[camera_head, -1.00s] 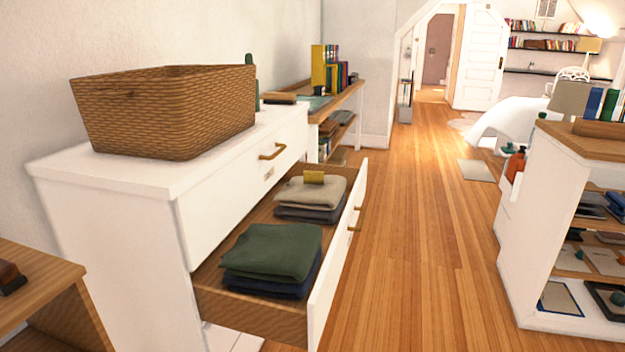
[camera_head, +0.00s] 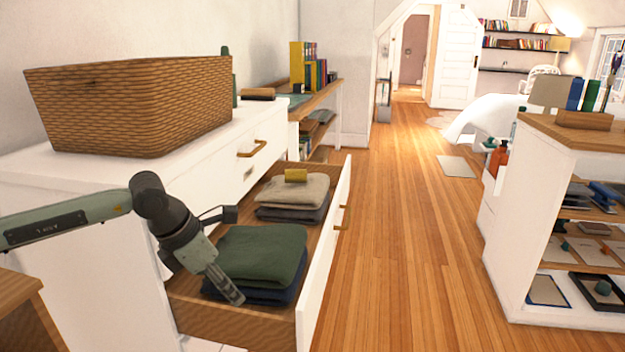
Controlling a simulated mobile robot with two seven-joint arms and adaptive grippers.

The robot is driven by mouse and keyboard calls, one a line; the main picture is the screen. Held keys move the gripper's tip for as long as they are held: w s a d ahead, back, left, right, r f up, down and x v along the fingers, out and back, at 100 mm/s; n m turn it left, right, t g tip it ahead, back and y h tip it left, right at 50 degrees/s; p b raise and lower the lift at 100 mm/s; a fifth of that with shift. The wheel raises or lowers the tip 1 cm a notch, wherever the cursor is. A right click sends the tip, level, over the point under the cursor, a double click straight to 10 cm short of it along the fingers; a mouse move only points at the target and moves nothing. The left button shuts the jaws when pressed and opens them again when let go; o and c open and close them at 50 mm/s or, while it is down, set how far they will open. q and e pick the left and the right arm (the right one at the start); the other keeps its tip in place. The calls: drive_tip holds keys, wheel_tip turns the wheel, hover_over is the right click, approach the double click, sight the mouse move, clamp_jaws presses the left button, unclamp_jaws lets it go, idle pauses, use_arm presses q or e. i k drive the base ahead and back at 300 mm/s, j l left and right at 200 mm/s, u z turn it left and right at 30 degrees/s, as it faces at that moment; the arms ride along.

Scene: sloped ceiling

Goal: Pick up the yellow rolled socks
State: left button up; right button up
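The yellow rolled socks (camera_head: 296,175) rest on top of a folded beige garment (camera_head: 292,194) in the back part of the open drawer (camera_head: 328,232). My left gripper (camera_head: 233,252) is over the near part of the drawer, above or beside the folded green garment (camera_head: 262,254). My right gripper is not in view.
A wicker basket (camera_head: 130,105) stands on the white dresser (camera_head: 50,172). The drawer front (camera_head: 325,270) stands out over the floor. Open wooden floor (camera_head: 410,240) lies to the right, up to a white shelf unit (camera_head: 520,215).

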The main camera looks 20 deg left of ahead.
sight(291, 174)
drive_tip(key=i+l+z, duration=0.2)
drive_tip(key=i, duration=0.5)
drive_tip(key=i+l+z, duration=0.25)
drive_tip(key=i, duration=0.45)
drive_tip(key=i+u, duration=0.8)
drive_tip(key=i+l+u, duration=0.2)
drive_tip(key=i+u, duration=0.2)
drive_tip(key=i+l+u, duration=0.25)
drive_tip(key=i+u, duration=0.2)
drive_tip(key=i+l+u, duration=0.45)
drive_tip(key=i, duration=0.1)
